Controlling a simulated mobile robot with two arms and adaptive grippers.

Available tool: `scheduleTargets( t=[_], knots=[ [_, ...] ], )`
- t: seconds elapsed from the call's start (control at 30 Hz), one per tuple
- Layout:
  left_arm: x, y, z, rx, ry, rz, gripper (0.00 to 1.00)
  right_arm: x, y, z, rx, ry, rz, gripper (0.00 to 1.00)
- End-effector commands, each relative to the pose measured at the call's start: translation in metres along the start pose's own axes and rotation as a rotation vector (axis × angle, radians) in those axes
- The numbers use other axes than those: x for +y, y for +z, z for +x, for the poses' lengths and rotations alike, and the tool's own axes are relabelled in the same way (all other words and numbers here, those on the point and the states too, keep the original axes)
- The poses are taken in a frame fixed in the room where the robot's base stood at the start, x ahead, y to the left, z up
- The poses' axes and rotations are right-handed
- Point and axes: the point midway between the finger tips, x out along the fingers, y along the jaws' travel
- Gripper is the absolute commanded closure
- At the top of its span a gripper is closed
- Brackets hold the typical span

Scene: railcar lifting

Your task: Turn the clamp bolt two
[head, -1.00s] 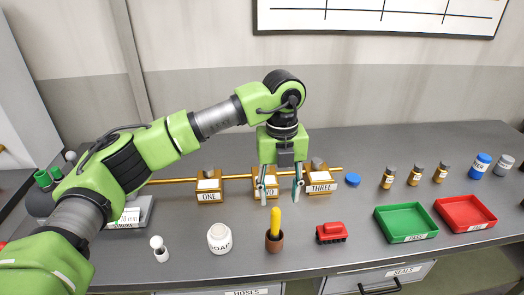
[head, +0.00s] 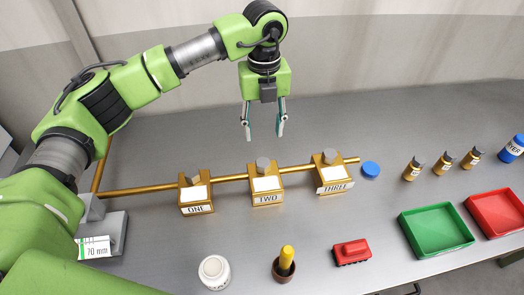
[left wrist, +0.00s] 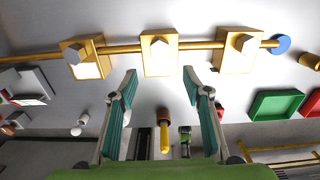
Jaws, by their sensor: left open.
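Clamp two (head: 266,184) is a brass block labelled TWO, the middle one of three on a brass rod. A grey hexagonal bolt (head: 263,164) stands on its top. My left gripper (head: 264,130) is open and empty, pointing down, with its fingertips above the bolt in the head view and apart from it. In the left wrist view, clamp two (left wrist: 159,62) and its bolt (left wrist: 159,43) lie between and beyond the open fingertips (left wrist: 159,75). My right gripper is not in view.
Clamp one (head: 195,193) and clamp three (head: 332,174) flank it on the rod (head: 140,190). A blue cap (head: 371,169) lies near the rod's right end. Green (head: 408,218) and red trays are right.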

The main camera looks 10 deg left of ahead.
Motion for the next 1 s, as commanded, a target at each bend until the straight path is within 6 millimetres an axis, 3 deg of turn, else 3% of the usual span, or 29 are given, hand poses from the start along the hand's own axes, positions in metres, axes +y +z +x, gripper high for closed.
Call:
scheduleTargets(
  t=[0.2,0.5,0.7,1.0],
  knots=[
    [0.002,-0.002,0.041,0.005,0.004,0.0,0.56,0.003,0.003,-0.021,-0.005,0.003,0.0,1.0],
    [0.001,-0.001,0.1,0.004,0.002,-0.001,0.56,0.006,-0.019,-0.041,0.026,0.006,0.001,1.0],
    [0.0,-0.001,0.119,0.002,0.001,0.0,0.56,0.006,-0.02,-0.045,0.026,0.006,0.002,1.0],
    [0.0,0.0,0.123,0.0,0.0,0.0,0.56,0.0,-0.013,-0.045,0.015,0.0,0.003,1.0]
  ],
)
